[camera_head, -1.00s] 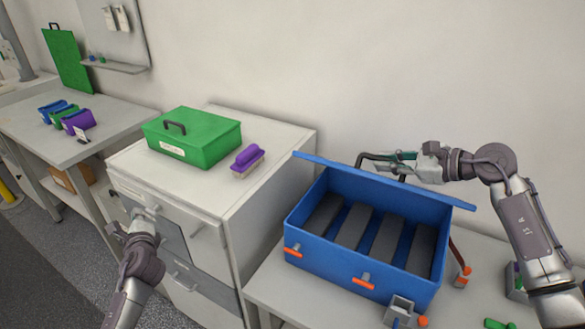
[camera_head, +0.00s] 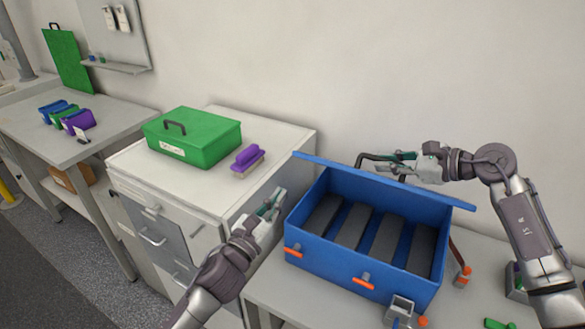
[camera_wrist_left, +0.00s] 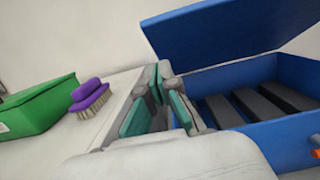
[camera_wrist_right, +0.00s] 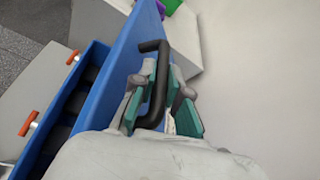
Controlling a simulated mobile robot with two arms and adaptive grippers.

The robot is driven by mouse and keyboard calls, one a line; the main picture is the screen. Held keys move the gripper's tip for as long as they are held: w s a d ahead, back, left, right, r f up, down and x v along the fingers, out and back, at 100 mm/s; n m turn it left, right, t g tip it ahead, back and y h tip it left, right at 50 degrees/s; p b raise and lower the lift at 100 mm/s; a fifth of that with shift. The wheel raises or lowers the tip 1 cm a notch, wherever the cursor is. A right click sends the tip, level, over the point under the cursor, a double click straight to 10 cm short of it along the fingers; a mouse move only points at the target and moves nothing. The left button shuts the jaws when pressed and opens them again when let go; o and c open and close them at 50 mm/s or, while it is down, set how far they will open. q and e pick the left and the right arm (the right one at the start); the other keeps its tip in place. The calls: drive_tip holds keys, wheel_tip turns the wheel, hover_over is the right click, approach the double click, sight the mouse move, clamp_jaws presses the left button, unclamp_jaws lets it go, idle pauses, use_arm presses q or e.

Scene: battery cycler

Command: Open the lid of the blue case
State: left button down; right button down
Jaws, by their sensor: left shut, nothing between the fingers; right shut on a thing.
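The blue case (camera_head: 330,268) stands on the right bench with its lid (camera_wrist_left: 215,35) raised at the back. In the head view the lid shows nearly edge-on (camera_head: 440,196). Several dark grey bars (camera_head: 388,236) lie inside the case. My right gripper (camera_head: 400,160) is behind the lid. In the right wrist view it is shut on the lid's black handle (camera_wrist_right: 158,75). My left gripper (camera_head: 274,200) is shut and empty, just left of the case near its back left corner; it also shows in the left wrist view (camera_wrist_left: 165,95).
A green case (camera_head: 205,145) and a purple brush (camera_head: 247,161) stand on the white cabinet (camera_head: 225,188) at left. Orange latches (camera_head: 363,281) stick out of the blue case's front. A small grey holder (camera_head: 399,308) stands at its front right. The wall is close behind.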

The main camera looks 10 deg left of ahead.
use_arm(q)
drive_tip(key=w+d+r, duration=0.2)
drive_tip(key=w+r, duration=0.2)
drive_tip(key=w, duration=0.2)
drive_tip(key=shift+w, duration=0.3)
